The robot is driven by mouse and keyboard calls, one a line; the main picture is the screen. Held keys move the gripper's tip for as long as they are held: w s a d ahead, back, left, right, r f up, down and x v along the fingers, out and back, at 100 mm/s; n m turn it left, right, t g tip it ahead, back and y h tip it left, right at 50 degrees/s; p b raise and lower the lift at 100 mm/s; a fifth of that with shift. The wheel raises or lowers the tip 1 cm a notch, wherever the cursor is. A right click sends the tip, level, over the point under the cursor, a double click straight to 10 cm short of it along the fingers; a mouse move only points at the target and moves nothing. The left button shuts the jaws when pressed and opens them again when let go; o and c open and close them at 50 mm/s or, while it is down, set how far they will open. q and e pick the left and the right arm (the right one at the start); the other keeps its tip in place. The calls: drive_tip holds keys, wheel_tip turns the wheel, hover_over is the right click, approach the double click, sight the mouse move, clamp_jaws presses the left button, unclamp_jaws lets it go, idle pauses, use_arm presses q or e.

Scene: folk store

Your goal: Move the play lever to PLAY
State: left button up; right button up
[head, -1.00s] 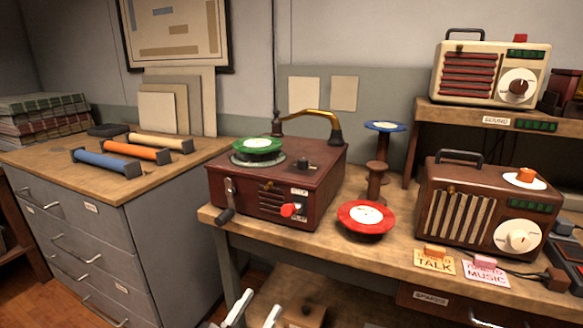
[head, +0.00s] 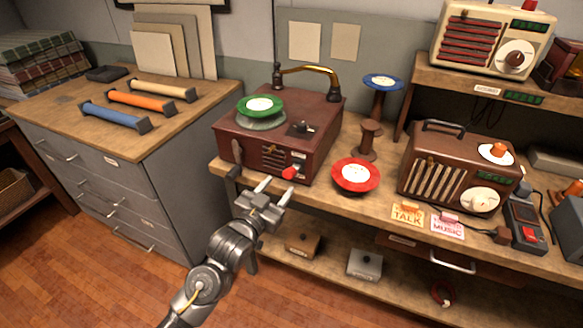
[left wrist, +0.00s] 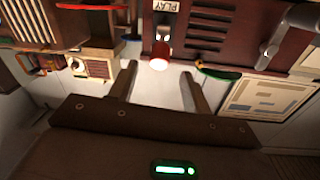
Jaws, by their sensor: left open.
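The dark red record player (head: 240,146) stands on the wooden bench, with a green disc (head: 260,106) on its platter. Its play lever has a red knob (head: 289,173) on the front face, beside small white labels. I cannot tell its exact setting. My left gripper (head: 275,188) is open and empty just below and in front of the knob. In the left wrist view, which looks upside down, the red knob (left wrist: 159,61) shows between the spread fingers (left wrist: 160,70), near the PLAY label (left wrist: 166,6). I see no clear contact. My right gripper is out of view.
A crank handle (head: 235,172) sticks out at the player's front left. A red disc (head: 356,175) lies to its right, near TALK (head: 407,213) and MUSIC (head: 447,224) cards and a brown radio (head: 458,170). Grey drawers (head: 110,185) stand left. Floor before the bench is clear.

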sight(292, 168)
use_arm(q)
drive_tip(key=p+x, duration=0.1)
drive_tip(key=x, duration=0.7)
drive_tip(key=shift+w+d, duration=0.15)
drive_tip(key=shift+w, duration=0.1)
clamp_jaws()
